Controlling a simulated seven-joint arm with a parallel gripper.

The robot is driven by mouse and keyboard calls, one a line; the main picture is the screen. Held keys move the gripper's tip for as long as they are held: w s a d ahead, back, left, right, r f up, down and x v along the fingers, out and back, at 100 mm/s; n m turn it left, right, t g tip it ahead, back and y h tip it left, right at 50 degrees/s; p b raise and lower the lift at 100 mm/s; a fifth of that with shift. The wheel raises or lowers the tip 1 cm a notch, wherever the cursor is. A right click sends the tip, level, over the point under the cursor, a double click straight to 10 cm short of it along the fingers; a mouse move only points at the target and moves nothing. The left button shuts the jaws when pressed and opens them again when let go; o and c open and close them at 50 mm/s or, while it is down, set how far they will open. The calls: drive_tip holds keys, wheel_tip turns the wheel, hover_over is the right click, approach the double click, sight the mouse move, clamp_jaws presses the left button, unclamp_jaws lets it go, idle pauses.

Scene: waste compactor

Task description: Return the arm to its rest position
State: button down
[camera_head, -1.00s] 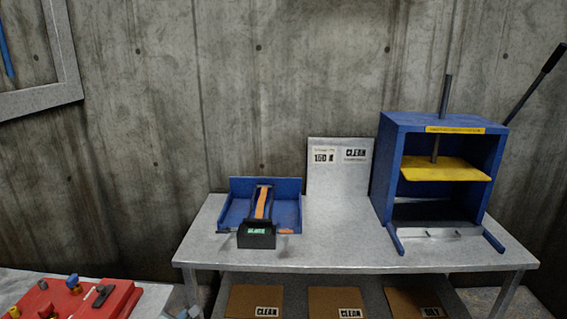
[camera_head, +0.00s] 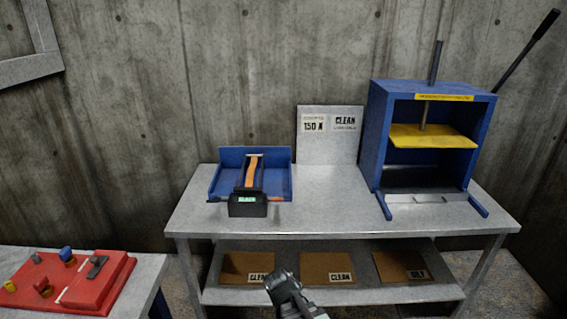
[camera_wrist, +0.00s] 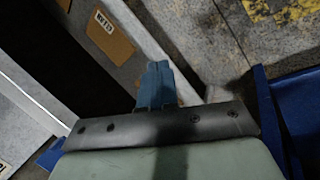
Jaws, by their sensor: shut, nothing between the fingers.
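In the wrist view my gripper (camera_wrist: 157,70) shows two blue fingers pressed together with nothing between them. They extend from a dark metal bar with screws. Past the fingers are a pale shelf edge and a brown panel marked "CLEAN" (camera_wrist: 110,30). In the head view a grey piece of my arm (camera_head: 288,294) rises at the bottom edge, in front of the table's lower shelf. The fingers cannot be made out there.
A grey table (camera_head: 330,215) carries a blue tray (camera_head: 225,180) with a black and orange device, a sign (camera_head: 330,145) and a blue press (camera_head: 375,140) with a yellow plate. A red panel (camera_head: 80,285) lies on a left bench. The table's middle is clear.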

drive_tip(key=s+d+f+m+g+y, duration=0.1)
drive_tip(key=s+d+f+m+g, duration=0.15)
drive_tip(key=d+m, duration=0.4)
drive_tip(key=s+d+f+m+g+y, duration=0.2)
drive_tip(key=d+f+m, duration=0.25)
drive_tip(key=d, duration=0.35)
drive_tip(key=s+f+g, duration=0.3)
drive_tip(key=s+f, duration=0.7)
drive_tip(key=s, duration=0.5)
drive_tip(key=s+f+g, duration=0.3)
drive_tip(key=s+f, duration=0.7)
drive_tip(key=s, duration=0.5)
drive_tip(key=shift+s+a, duration=0.15)
drive_tip(key=shift+a, duration=0.1)
